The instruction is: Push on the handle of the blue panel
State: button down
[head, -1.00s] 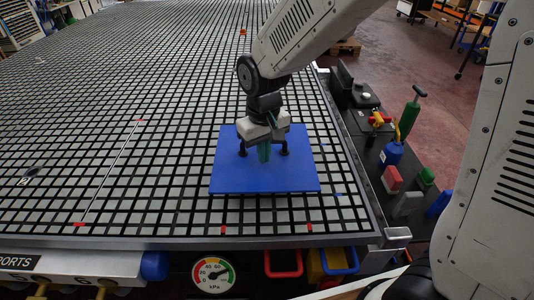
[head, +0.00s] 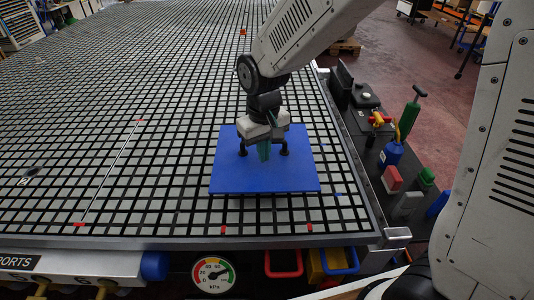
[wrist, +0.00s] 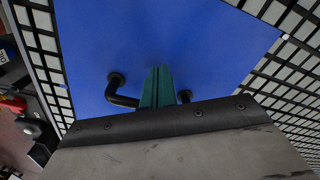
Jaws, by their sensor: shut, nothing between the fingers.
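The blue panel (head: 265,178) lies flat on the grid table near its front right part. It also fills much of the wrist view (wrist: 170,40). Its black handle shows as two posts, the left one (head: 243,149) and the right one (head: 284,149), on either side of my gripper. In the wrist view the handle (wrist: 115,90) runs behind the teal fingers, which hide its middle. My gripper (head: 263,155) is shut and empty, with its fingers pointing down over the panel at the handle. I cannot tell whether the fingers touch the handle.
The grid table (head: 100,130) is mostly clear to the left of the panel. A metal edge runs along its front and right. Beside the right edge stand a blue bottle (head: 391,154), a red and white block (head: 392,178) and a green pump (head: 411,112). A pressure gauge (head: 213,273) is at the front.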

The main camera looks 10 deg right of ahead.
jog(key=shift+w+d+r, duration=0.1)
jog(key=shift+w+d, duration=0.1)
jog(key=shift+w, duration=0.85)
dwell(1.4)
jog(key=shift+s, duration=0.15)
dwell(0.3)
jog(key=shift+s+a, duration=0.2)
jog(key=shift+s, duration=0.65)
jog(key=shift+s+a, duration=0.15)
jog(key=shift+s, duration=0.65)
notch_tip(320, 180, up, 8)
jog(key=s+d+r+m, duration=0.2)
jog(key=s+d+r, duration=0.1)
jog(key=s+d, duration=0.5)
jog(key=s+d+r+m+t, duration=0.1)
jog(key=s+d+r, duration=0.2)
jog(key=s+d, duration=0.5)
jog(key=shift+s+m, duration=0.4)
jog(key=shift+s, duration=1.95)
